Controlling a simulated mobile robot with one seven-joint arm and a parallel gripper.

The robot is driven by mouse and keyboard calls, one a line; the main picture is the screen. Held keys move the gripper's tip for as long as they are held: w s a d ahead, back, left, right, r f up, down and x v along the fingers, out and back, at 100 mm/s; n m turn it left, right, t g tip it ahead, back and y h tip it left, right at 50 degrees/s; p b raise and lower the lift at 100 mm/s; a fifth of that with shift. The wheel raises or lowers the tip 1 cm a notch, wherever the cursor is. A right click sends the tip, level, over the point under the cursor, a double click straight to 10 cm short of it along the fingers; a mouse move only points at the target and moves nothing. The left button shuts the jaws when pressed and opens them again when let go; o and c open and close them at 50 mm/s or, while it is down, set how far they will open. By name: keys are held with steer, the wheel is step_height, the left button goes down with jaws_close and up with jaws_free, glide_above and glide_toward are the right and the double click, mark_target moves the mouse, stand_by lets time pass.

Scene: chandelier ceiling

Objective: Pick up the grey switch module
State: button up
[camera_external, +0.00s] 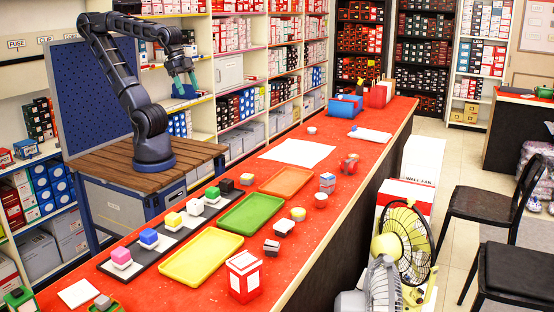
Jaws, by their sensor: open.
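A row of small modules with coloured tops stands on a black-and-white strip (150,248) along the counter's left side. The pink module (121,256), blue module (149,239), yellow module (173,220) and black module (227,186) show there.
Yellow (201,257), green (251,214) and orange (286,182) trays lie right of the strip. A red-and-white box (244,276) stands near the front edge, with several small parts around. A blue pegboard (92,95) and stocked shelves stand behind my arm. The air above the counter is clear.

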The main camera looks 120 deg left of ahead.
steer(key=shift+w, duration=0.15)
steer(key=m+g+h, duration=0.3)
steer(key=m+h, duration=0.3)
steer(key=m, duration=1)
glide_above(272, 241)
steer(key=a, duration=0.5)
step_height(272, 241, down, 28)
steer(key=x, duration=0.7)
steer(key=s+x, duration=0.1)
steer(key=x, duration=0.2)
steer(key=shift+d+f, duration=0.15)
steer(key=shift+d, duration=0.1)
steer(key=c, duration=1.1)
